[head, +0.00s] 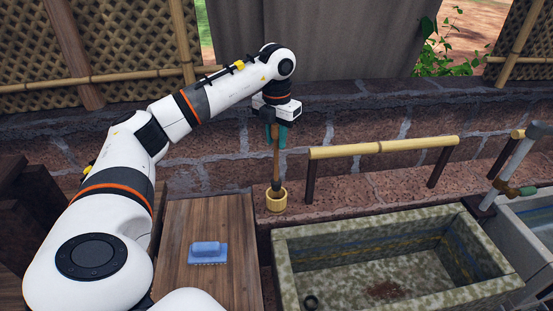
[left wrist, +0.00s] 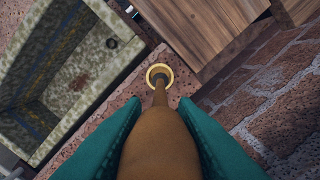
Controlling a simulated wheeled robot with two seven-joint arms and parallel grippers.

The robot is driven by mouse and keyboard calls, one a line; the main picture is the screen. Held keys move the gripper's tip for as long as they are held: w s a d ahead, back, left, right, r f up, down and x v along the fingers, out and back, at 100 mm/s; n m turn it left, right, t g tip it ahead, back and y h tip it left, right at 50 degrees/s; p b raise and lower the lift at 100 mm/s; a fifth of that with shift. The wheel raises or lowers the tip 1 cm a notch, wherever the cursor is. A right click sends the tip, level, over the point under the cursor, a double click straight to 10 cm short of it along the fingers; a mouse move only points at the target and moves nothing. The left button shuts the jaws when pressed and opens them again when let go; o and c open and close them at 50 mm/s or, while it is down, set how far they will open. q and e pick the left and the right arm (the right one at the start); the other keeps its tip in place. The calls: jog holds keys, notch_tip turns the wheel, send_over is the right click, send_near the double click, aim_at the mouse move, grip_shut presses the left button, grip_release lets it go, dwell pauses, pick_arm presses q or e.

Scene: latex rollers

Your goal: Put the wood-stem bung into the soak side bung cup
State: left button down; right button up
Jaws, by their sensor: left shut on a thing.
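The wood-stem bung (head: 276,165) hangs upright from my left gripper (head: 276,140), whose teal fingers are shut on the top of its stem. It also shows in the left wrist view (left wrist: 161,130), running away from the camera between the fingers (left wrist: 161,112). A small yellow bung cup (head: 276,202) stands on the brick ledge directly below the gripper. The bung's lower end is at the cup's mouth and appears to sit within its rim; how deep it is cannot be told. The cup's rim rings the bung's end in the left wrist view (left wrist: 150,75).
A mottled stone basin (head: 290,240) with a dark ring (head: 311,302) inside lies right of the cup. A wooden table (head: 218,275) with a blue brush (head: 208,253) is to the left. A bamboo rail (head: 385,147) stands behind the basin, and a tap (head: 513,160) at far right.

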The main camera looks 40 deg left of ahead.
pick_arm(q)
jog(key=p, duration=0.1)
send_over(276, 180)
jog(key=f, duration=0.6)
jog(key=shift+w+a+f, duration=0.15)
jog(key=shift+w+f, duration=0.1)
jog(key=shift+f, duration=0.4)
jog(key=shift+f, duration=0.2)
jog(key=c, duration=1.1)
grip_release()
jog(key=shift+c, duration=0.2)
